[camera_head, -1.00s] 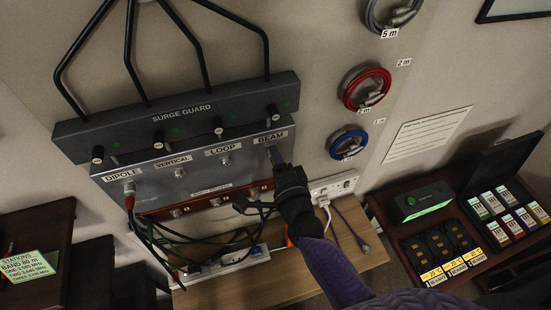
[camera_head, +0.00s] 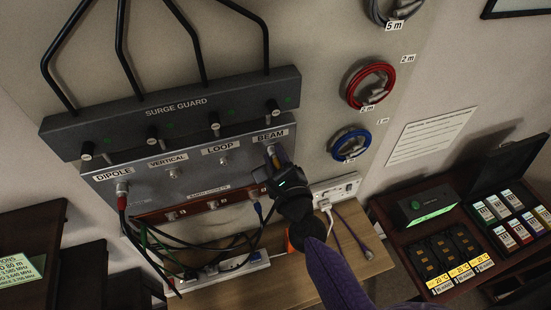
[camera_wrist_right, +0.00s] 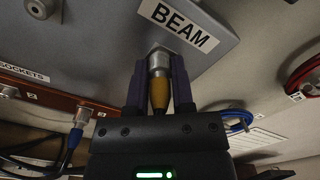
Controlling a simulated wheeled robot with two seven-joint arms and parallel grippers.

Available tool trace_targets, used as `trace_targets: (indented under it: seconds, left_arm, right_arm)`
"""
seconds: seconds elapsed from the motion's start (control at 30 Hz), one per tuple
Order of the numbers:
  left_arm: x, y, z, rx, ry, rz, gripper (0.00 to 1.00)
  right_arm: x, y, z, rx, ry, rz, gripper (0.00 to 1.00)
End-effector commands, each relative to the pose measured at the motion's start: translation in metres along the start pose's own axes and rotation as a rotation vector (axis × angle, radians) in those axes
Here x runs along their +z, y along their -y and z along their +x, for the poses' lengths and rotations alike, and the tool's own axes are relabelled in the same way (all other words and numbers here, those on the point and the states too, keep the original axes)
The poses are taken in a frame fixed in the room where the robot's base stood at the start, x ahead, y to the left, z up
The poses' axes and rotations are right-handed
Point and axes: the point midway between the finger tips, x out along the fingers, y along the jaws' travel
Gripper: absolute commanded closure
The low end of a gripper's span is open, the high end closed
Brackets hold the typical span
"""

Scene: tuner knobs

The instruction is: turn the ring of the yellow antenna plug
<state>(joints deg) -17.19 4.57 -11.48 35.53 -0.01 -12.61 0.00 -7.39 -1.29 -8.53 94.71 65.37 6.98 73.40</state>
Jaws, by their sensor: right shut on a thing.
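The yellow antenna plug (camera_wrist_right: 158,92) sits at the socket under the BEAM label, with its silver ring (camera_wrist_right: 158,60) at the panel end. My right gripper (camera_wrist_right: 157,75) is shut on the plug's ring, with one purple finger on each side. In the head view my right gripper (camera_head: 276,160) reaches up to the BEAM socket, and only a bit of the yellow plug (camera_head: 272,151) shows between the fingers. The grey antenna panel (camera_head: 205,178) carries the labels DIPOLE, VERTICAL, LOOP and BEAM. My left gripper is not in view.
The surge guard bar (camera_head: 180,112) runs above the panel. A red-tipped cable (camera_head: 122,200) hangs from DIPOLE. The earth sockets strip (camera_head: 190,210) and a blue plug (camera_head: 257,209) are below. Coiled red (camera_head: 370,86) and blue (camera_head: 350,145) cables hang to the right.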

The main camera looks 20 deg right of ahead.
Motion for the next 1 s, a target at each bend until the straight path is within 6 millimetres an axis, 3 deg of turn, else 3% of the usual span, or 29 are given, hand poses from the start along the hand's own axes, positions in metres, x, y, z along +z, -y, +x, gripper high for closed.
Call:
trace_targets:
  seconds: [0.5, 1.0]
  left_arm:
    - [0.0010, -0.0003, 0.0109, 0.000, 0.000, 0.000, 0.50]
    - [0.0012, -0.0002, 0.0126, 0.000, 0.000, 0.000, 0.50]
  right_arm:
    - [-0.0023, -0.0025, -0.0010, 0.003, -0.006, 0.450, 1.00]
    - [-0.0018, -0.0021, -0.0009, 0.002, -0.006, 0.662, 1.00]
